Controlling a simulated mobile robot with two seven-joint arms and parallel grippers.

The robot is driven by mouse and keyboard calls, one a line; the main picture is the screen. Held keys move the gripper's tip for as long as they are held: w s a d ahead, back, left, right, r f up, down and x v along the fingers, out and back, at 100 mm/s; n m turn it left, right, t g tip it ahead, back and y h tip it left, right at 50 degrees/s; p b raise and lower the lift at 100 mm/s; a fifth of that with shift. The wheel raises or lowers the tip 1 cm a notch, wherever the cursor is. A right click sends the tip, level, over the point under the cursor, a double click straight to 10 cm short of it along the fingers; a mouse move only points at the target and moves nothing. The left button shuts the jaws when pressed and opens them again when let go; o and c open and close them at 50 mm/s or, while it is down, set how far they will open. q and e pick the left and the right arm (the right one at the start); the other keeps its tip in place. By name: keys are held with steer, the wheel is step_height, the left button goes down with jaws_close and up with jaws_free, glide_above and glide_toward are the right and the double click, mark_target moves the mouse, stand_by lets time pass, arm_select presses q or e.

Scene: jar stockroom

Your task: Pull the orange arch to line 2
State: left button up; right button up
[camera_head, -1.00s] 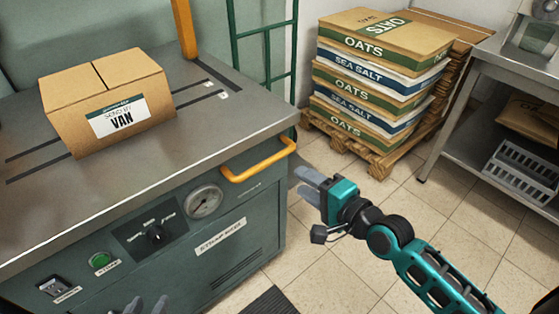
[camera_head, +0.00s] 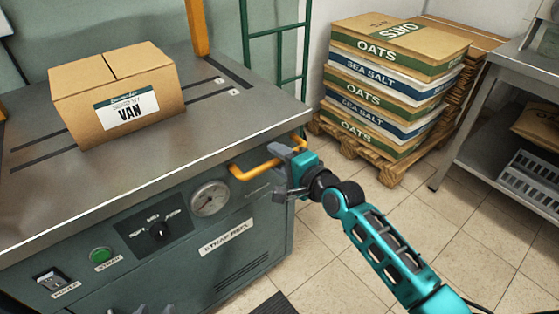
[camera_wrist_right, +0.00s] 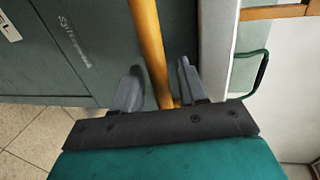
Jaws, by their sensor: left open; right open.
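The orange arch (camera_head: 197,28) rises from the back of the grey machine top (camera_head: 150,190), mostly cut off by the upper edge. A second orange piece (camera_head: 3,110) shows at the left edge. Dark slots (camera_head: 203,92) run along the top with small pale marks by their right ends, too small to read. My right gripper (camera_head: 280,165) is at the orange handle (camera_head: 245,175) on the machine's front corner. In the right wrist view, the handle bar (camera_wrist_right: 150,50) passes between the open fingers (camera_wrist_right: 157,85). Only the fingertips of my left gripper (camera_head: 142,309) show at the bottom edge, open and empty.
A cardboard box (camera_head: 80,90) with a VAN label sits on the machine top between the orange pieces. A gauge (camera_head: 209,199), knob (camera_head: 159,230) and green button (camera_head: 101,255) are on the front. Stacked sacks (camera_head: 390,80) stand on a pallet behind. Tiled floor is clear at right.

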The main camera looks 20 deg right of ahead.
jaws_close()
stand_by(0.4)
